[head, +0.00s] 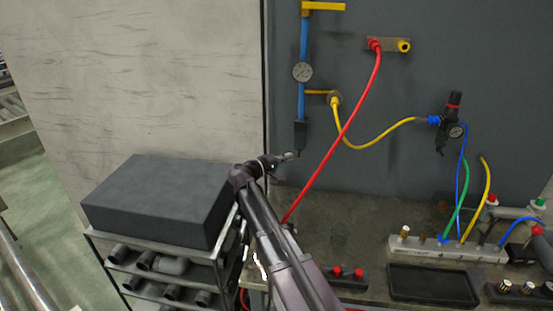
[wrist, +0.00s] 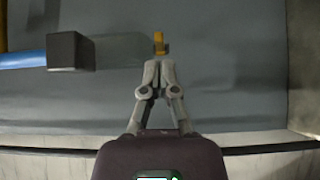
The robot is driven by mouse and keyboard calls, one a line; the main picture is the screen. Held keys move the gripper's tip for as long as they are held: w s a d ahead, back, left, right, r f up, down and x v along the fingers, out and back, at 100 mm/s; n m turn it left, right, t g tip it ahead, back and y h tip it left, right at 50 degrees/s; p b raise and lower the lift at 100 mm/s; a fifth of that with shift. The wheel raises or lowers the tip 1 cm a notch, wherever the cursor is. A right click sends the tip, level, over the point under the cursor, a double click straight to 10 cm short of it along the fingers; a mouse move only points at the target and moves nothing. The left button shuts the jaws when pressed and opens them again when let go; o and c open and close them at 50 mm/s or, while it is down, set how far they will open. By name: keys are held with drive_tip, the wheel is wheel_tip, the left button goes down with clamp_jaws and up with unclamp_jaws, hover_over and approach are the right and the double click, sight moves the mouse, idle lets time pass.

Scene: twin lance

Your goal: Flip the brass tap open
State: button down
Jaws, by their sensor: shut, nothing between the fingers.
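The brass tap (wrist: 160,44) is a small yellow piece at the free end of a grey cylinder (wrist: 118,52), below a dark block (wrist: 68,51) on the blue pipe (wrist: 24,60). In the head view it is tiny, at the pipe's lower end just above my gripper (head: 290,155). In the wrist view my gripper (wrist: 158,75) is shut and empty, its fingertips just short of the tap in the picture. I cannot tell whether they touch it. Whether the tap's lever is turned is too small to tell.
A red hose (head: 345,130) hangs close to the right of my arm. A dark box (head: 155,200) stands on a rack at left. A workbench (head: 335,225) lies below.

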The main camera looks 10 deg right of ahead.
drive_tip(key=shift+s+d, duration=0.15)
drive_tip(key=shift+d, duration=0.3)
drive_tip(key=shift+s+a, duration=0.1)
drive_tip(key=shift+a, duration=0.05)
